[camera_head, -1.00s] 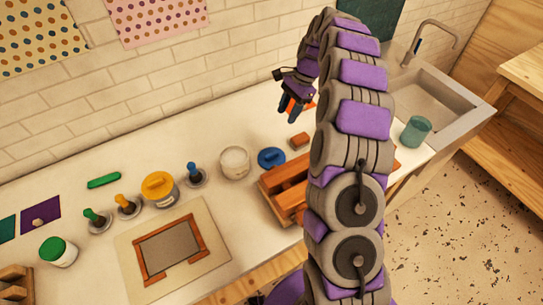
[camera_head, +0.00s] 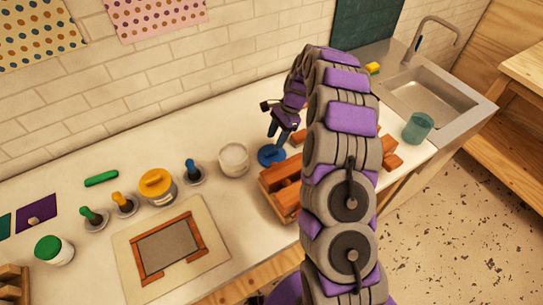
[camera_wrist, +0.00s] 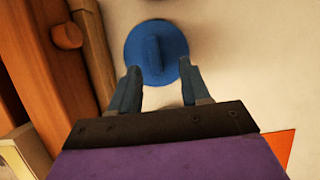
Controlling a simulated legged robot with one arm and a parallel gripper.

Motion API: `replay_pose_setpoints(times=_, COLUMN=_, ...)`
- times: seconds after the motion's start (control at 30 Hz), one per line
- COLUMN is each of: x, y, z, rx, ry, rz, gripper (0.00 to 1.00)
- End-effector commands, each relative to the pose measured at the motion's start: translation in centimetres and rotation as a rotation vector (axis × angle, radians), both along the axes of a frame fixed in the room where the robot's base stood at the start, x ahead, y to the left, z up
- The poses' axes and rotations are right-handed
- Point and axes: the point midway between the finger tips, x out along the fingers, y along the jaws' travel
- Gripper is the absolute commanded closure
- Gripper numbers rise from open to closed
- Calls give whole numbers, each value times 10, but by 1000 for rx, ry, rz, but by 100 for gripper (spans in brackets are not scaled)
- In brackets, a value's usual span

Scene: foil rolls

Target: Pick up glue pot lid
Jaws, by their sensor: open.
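The blue round lid (camera_head: 271,156) lies flat on the counter, to the right of the open white pot (camera_head: 234,159). In the wrist view the lid (camera_wrist: 156,50) has a raised bar handle across its middle. My gripper (camera_head: 281,142) is above the lid in the head view. In the wrist view my gripper (camera_wrist: 161,78) is open and empty, its two fingertips overlapping the lid's near edge on either side of the handle line. I cannot tell the exact height gap between fingertips and lid.
A wooden box (camera_head: 283,187) stands close to the lid, on its left in the wrist view (camera_wrist: 50,50). A yellow-lidded pot (camera_head: 158,187) and a blue-handled tool (camera_head: 193,171) stand left of the white pot. The counter behind the lid is clear.

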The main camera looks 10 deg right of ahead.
Motion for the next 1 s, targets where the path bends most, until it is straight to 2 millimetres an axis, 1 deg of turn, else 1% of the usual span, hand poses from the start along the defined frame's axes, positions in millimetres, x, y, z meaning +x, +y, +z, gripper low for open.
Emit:
replay_pose_setpoints(times=0.17, x=-4, y=3, z=-11, rx=1, ry=3, rz=1, gripper=53)
replay_pose_setpoints(times=0.3, x=-11, y=8, z=-30, rx=1, ry=2, rz=1, gripper=53)
replay_pose_setpoints(times=0.43, x=-13, y=14, z=-46, rx=0, ry=2, rz=1, gripper=53)
replay_pose_setpoints(times=0.53, x=-14, y=16, z=-49, rx=0, ry=2, rz=1, gripper=53)
replay_pose_setpoints(times=0.7, x=-14, y=15, z=-48, rx=0, ry=1, rz=0, gripper=53)
replay_pose_setpoints(times=1.0, x=-13, y=15, z=-48, rx=0, ry=1, rz=0, gripper=82)
